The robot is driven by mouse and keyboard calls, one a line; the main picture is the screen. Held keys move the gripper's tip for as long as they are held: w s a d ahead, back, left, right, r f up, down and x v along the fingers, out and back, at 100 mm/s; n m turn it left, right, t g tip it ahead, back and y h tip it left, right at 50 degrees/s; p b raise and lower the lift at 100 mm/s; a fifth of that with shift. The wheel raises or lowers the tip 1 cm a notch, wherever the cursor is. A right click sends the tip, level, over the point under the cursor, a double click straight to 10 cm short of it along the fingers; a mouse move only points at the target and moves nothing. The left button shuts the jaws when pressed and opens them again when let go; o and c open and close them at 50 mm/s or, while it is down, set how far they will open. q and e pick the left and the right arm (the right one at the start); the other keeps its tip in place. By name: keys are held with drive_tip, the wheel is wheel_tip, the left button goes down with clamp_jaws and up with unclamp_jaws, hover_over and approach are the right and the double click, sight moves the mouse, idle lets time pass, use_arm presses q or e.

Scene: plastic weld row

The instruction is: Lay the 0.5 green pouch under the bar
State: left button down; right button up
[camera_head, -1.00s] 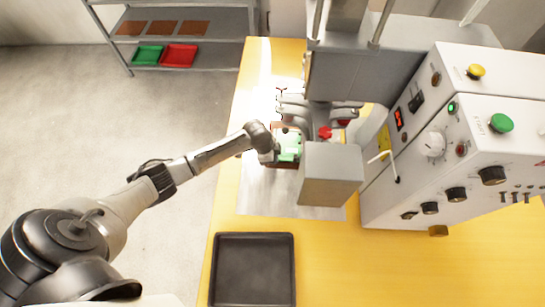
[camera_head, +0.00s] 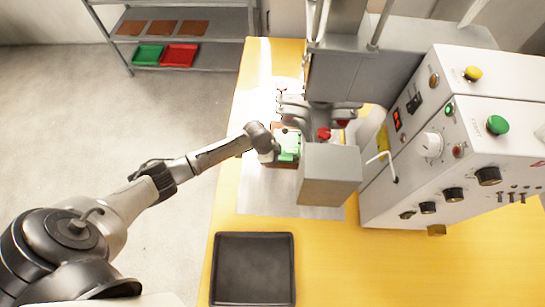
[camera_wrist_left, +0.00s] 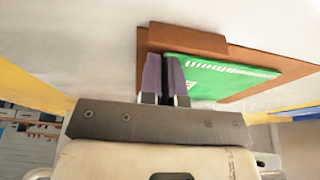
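The green pouch (camera_head: 289,144) lies on a brown board (camera_wrist_left: 213,43) under the front of the grey welding press (camera_head: 330,175). In the left wrist view, the pouch (camera_wrist_left: 215,76) looks flat, with white print along one edge. My left gripper (camera_wrist_left: 165,62) is at the pouch's near left corner. Its two fingers are close together with a narrow dark gap between them; I cannot tell whether the pouch's edge is pinched there. The press head hides part of the board in the head view, and I cannot clearly make out the bar. My right gripper is not in view.
An empty black tray (camera_head: 253,270) sits on the yellow table (camera_head: 400,270) at the front. The control box (camera_head: 450,150), with knobs and buttons, stands right of the press. A shelf (camera_head: 230,50) at back left holds a green tray, a red tray and brown boards.

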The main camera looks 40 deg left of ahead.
use_arm(q)
drive_tip(key=shift+f, duration=0.1)
idle(0.3)
drive_tip(key=c, duration=1.2)
unclamp_jaws()
drive_tip(key=shift+c, duration=0.2)
drive_tip(key=shift+p, duration=0.3)
drive_tip(key=shift+r+p, duration=1.65)
drive_tip(key=shift+p, duration=0.1)
drive_tip(key=shift+s+a+r+p, duration=0.25)
drive_tip(key=shift+s+a+p, duration=0.5)
drive_tip(key=shift+a, duration=0.25)
drive_tip(key=shift+s+a+r+p, duration=0.2)
drive_tip(key=shift+s+a+p, duration=0.4)
drive_tip(key=shift+s+a, duration=0.3)
drive_tip(key=shift+s+a+r+p, duration=0.1)
drive_tip(key=shift+s+a+p, duration=0.2)
drive_tip(key=shift+a, duration=0.3)
drive_tip(key=shift+s+a+p, duration=0.15)
drive_tip(key=shift+s+a, duration=0.25)
drive_tip(key=shift+a, duration=0.15)
drive_tip(key=shift+s+a, duration=0.1)
drive_tip(key=shift+a, duration=0.05)
